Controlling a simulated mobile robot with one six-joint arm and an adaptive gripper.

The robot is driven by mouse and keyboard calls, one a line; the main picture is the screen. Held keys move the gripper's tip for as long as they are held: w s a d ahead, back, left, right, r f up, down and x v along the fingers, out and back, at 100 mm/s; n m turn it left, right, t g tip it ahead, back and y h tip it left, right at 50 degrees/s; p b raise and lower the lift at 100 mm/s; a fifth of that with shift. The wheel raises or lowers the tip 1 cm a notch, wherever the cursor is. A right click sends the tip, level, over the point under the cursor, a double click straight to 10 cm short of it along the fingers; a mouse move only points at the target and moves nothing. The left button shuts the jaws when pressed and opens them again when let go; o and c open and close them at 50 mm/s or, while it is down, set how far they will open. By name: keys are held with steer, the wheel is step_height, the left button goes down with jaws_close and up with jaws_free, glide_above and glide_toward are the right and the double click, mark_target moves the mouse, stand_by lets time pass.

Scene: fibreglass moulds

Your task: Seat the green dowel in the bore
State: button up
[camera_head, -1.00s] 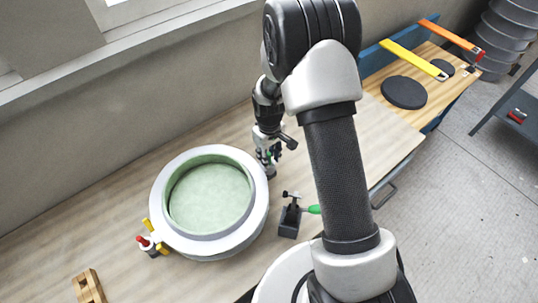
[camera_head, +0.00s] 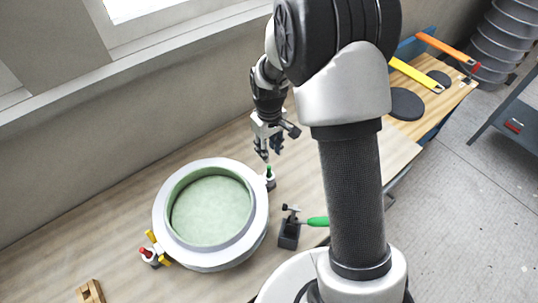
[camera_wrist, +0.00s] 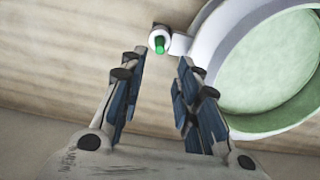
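The green dowel (camera_head: 269,171) stands upright in the small lug at the right side of the round mould (camera_head: 160,222), with its green top showing. In the wrist view the green dowel (camera_wrist: 159,45) shows end-on in a pale ring beside the mould's rim (camera_wrist: 205,45). The bore itself is hidden under the dowel; I cannot tell how deep it sits. My gripper (camera_head: 268,154) is above and behind the dowel, apart from it. In the wrist view my gripper (camera_wrist: 160,75) has its fingers spread with nothing between them.
A red-topped pin with yellow handles (camera_head: 152,252) is at the mould's lower left. A dark block with a green-handled tool (camera_head: 290,232) stands right of the mould. A wooden piece (camera_head: 90,292) lies front left. Black discs (camera_head: 405,104) lie far right. A wall runs behind the bench.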

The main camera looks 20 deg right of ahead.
steer(key=s+r+m+t, duration=0.1)
steer(key=s+r, duration=0.4)
steer(key=r, duration=0.4)
steer(key=s+r+m+t, duration=0.1)
steer(key=s+r, duration=0.4)
steer(key=r, duration=0.5)
steer(key=s+r+m+t, duration=0.1)
steer(key=s+r, duration=0.1)
steer(key=s, duration=0.5)
steer(key=s+r+m+t, duration=0.1)
steer(key=s+r, duration=0.1)
steer(key=s, duration=0.6)
steer(key=shift+r+m+t, duration=0.3)
steer(key=shift+r, duration=0.1)
steer(key=shift+f, duration=0.1)
step_height(320, 180, down, 5)
steer(key=b, duration=0.5)
